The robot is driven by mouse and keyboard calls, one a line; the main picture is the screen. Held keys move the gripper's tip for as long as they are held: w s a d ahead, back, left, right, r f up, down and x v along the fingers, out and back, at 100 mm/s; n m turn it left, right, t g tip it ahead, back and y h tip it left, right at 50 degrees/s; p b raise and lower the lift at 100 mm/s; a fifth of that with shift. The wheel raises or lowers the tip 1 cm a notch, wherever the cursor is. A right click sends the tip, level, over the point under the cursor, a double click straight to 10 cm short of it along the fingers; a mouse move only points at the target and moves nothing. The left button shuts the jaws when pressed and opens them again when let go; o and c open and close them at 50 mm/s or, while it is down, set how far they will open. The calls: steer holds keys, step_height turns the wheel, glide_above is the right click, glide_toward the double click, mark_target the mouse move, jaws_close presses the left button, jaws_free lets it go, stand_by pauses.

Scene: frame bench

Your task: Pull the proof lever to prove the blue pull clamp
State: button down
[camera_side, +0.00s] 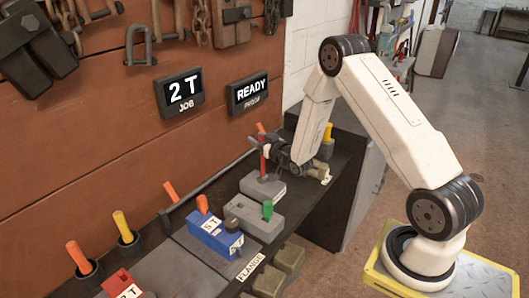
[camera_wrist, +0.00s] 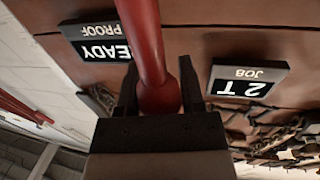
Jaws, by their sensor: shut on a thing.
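The proof lever (camera_side: 263,167) is a red upright rod on a grey block (camera_side: 262,187) at the far end of the bench. My gripper (camera_side: 267,150) is shut on it. In the wrist view the red lever (camera_wrist: 146,40) runs between the dark fingers of my gripper (camera_wrist: 158,90), with a rounded red part at the jaws. The blue pull clamp (camera_side: 208,235) sits on a grey plate nearer the camera. It has a white label that seems to read 5 T, and an orange handle (camera_side: 202,203) stands at it. My gripper is well away from it.
Wall signs read "2 T JOB" (camera_side: 180,92) and "READY PROOF" (camera_side: 248,93). A grey block with a green knob (camera_side: 267,210) stands beside the blue clamp. A red clamp (camera_side: 118,284) marked 2 T is at the near end. Orange and yellow handles stand in black cups along the wall.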

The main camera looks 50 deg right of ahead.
steer(key=shift+s, duration=0.1)
steer(key=shift+s+m+t, duration=0.3)
steer(key=shift+s+t, duration=0.8)
steer(key=shift+s, duration=0.25)
steer(key=shift+s+f+m+t+h, duration=0.15)
steer(key=shift+s+t+h, duration=0.15)
steer(key=shift+s+t, duration=0.45)
steer(key=shift+s+f+m+t+h, duration=0.15)
steer(key=shift+s+t+h, duration=0.25)
steer(key=shift+s, duration=0.55)
steer(key=shift+c, duration=1.1)
jaws_free()
steer(key=shift+w+r, duration=0.1)
steer(key=shift+w, duration=0.1)
